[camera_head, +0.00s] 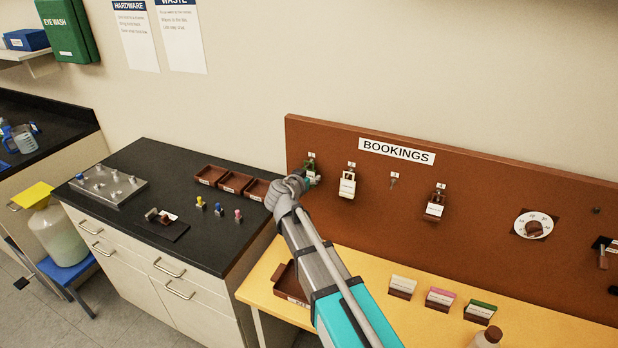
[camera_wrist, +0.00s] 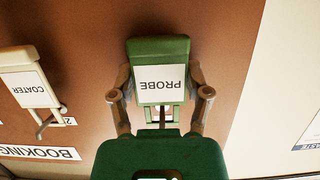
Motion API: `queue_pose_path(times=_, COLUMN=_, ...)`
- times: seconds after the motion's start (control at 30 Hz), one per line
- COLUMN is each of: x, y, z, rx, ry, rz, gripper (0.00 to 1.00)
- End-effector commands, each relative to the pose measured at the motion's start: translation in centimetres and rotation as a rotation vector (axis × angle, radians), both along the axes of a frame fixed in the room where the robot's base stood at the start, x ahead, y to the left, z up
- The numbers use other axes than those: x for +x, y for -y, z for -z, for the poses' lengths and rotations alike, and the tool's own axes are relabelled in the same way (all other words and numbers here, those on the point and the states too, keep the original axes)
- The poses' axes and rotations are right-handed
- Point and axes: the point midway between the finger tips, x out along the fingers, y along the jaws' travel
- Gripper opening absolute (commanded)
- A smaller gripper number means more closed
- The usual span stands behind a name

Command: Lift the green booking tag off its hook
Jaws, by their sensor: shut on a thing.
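The green booking tag (camera_head: 313,177) is at the leftmost hook position on the brown bookings board. In the wrist view the tag (camera_wrist: 175,48) shows a white label reading PROBE, upside down in that picture. My gripper (camera_head: 303,180) reaches up to the board from below. Its two fingers (camera_wrist: 161,95) stand on either side of the tag, and the gripper is shut on it. My gripper partly covers the tag in the head view. I cannot tell whether the tag still hangs on its hook.
A cream COATER tag (camera_wrist: 30,88) hangs beside it, also seen in the head view (camera_head: 347,187). A bare hook (camera_head: 393,181) and a dark-framed tag (camera_head: 434,209) are further right. Brown trays (camera_head: 232,181) sit on the black counter at left. A yellow table (camera_head: 385,262) runs below the board.

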Motion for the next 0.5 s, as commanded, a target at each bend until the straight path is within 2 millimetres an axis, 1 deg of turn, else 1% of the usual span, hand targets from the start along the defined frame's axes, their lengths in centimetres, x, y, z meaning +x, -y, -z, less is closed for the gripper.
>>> queue_pose_path(times=0.2, x=-0.03, y=-0.03, z=-0.60, rx=0.000, ry=0.000, rz=0.000, gripper=0.02)
queue_pose_path(times=0.5, x=-0.06, y=-0.05, z=-0.88, rx=0.000, ry=0.000, rz=0.000, gripper=0.02)
